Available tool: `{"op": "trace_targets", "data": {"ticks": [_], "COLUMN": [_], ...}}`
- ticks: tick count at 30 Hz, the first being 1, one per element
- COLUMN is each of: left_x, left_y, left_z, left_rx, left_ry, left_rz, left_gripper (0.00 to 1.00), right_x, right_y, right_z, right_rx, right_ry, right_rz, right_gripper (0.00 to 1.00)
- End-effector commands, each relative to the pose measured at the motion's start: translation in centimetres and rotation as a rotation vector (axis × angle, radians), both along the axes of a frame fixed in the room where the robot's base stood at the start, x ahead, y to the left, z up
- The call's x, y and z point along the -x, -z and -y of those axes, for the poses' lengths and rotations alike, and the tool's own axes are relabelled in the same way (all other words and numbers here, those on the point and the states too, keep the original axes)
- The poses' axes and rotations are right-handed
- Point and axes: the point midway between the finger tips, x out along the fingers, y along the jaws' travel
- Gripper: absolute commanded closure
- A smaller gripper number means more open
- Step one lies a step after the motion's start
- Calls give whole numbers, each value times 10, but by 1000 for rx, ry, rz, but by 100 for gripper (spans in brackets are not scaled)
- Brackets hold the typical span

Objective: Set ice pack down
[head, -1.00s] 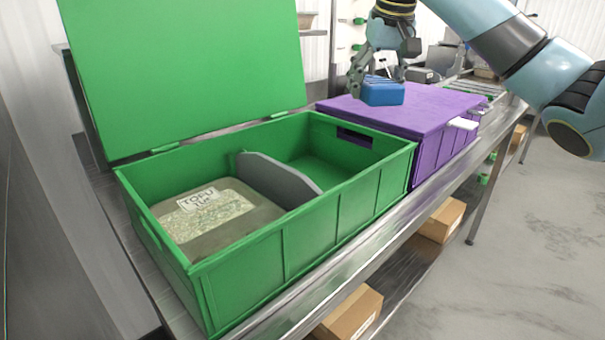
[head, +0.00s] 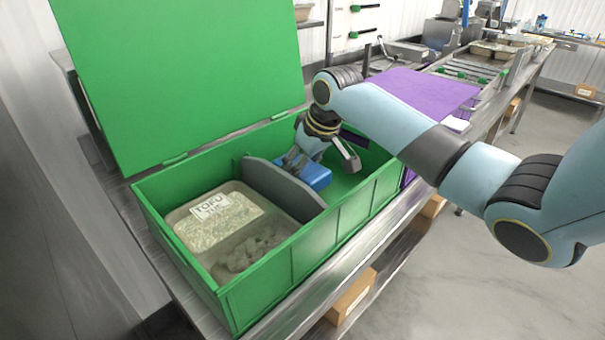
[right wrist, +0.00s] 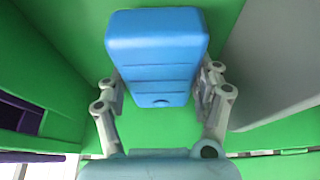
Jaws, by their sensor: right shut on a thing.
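The blue ice pack (head: 315,178) is inside the green crate (head: 262,276), in the right compartment beyond the grey divider (head: 282,189). My right gripper (head: 318,166) reaches down into that compartment and is shut on the ice pack. In the right wrist view the ice pack (right wrist: 156,58) sits between the two fingers (right wrist: 162,88), with green crate surfaces around it and the grey divider at right. I cannot tell whether the ice pack touches the crate floor. My left gripper is not in view.
The crate's green lid (head: 180,70) stands open at the back. A tray labelled tofu (head: 215,222) fills the left compartment. A purple box (head: 430,92) stands behind the crate at right. The right compartment shows bare green floor beside the ice pack.

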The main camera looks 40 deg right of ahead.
Motion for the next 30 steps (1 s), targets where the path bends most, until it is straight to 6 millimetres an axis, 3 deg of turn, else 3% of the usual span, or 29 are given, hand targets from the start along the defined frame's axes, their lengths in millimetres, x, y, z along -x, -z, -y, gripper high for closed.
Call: {"op": "trace_targets", "data": {"ticks": [4, 14, 15, 20, 30], "left_x": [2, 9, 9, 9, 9], "left_y": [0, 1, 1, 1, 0], "left_z": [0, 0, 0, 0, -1], "left_rx": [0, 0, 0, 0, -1], "left_ry": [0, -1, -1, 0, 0], "left_rz": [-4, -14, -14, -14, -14], "left_gripper": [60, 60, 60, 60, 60], "right_x": [0, -1, 0, 0, 0], "right_y": [19, 22, 22, 22, 18], "right_z": [0, 0, 0, 0, 0], "right_rx": [-2, 0, 0, 0, 0], "right_ry": [1, 1, 1, 1, 1], "right_rz": [0, 1, 0, 0, 0], "right_gripper": [79, 79, 30, 9, 8]}}
